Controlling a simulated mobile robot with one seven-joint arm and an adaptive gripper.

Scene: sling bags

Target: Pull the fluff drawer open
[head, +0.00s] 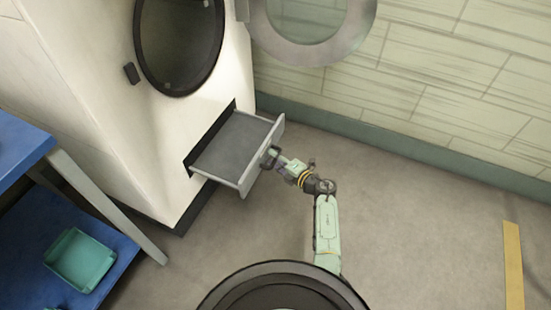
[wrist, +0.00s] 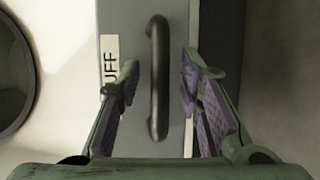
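The fluff drawer (head: 235,146) is a grey drawer low in the white machine, and it stands well out of its opening. In the wrist view its front (wrist: 173,60) bears a label ending in "UFF" and a dark upright bar handle (wrist: 158,80). My gripper (head: 272,157) is at the drawer front in the head view. In the wrist view my gripper (wrist: 158,82) is open, with one purple-padded finger on each side of the handle and gaps between pads and bar. Whether the fingertips reach past the bar I cannot tell.
The machine's round opening (head: 180,45) is above the drawer, its round door (head: 310,25) swung open to the right. A tiled wall (head: 440,75) runs behind. A blue shelf unit with a teal bin (head: 80,260) stands at left.

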